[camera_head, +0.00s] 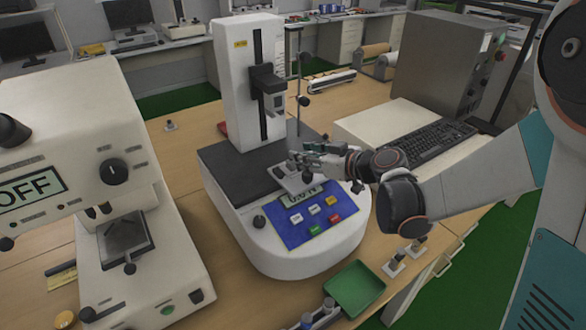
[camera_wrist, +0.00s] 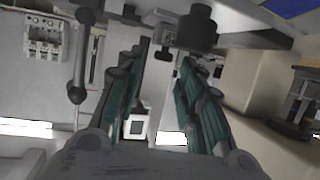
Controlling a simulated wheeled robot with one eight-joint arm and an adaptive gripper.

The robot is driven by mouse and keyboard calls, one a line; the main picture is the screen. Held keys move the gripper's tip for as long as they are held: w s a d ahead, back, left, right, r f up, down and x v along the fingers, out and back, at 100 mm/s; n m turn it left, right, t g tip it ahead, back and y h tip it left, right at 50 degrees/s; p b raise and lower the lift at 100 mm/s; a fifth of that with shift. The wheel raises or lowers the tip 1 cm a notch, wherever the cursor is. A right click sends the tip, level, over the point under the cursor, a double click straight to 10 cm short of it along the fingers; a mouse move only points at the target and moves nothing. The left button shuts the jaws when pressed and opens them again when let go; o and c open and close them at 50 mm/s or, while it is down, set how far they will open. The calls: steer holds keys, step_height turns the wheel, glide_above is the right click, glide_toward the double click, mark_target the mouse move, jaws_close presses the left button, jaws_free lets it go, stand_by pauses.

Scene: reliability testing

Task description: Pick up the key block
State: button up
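My gripper (camera_head: 308,156) is over the dark platform of the white testing machine (camera_head: 240,85), just above its blue control panel (camera_head: 305,218). In the wrist view my gripper (camera_wrist: 162,72) has its two teal-padded fingers spread apart, with a gap between them. No object is clearly clamped in the gap. A small white block with a dark square face (camera_wrist: 138,122) shows behind the left finger. I cannot tell whether it is the key block.
A white machine with an OFF display (camera_head: 70,150) stands at left. A green tray (camera_head: 354,288) lies at the front. A keyboard (camera_head: 432,140) and a grey cabinet (camera_head: 445,68) are at right. Bare table shows between the two machines.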

steer(key=b+x, duration=0.1)
steer(key=x, duration=0.1)
steer(key=b+x, duration=0.1)
steer(key=x, duration=0.2)
steer(key=shift+a+f, duration=0.1)
steer(key=shift+f, duration=0.25)
steer(key=shift+s+r, duration=0.1)
jaws_close()
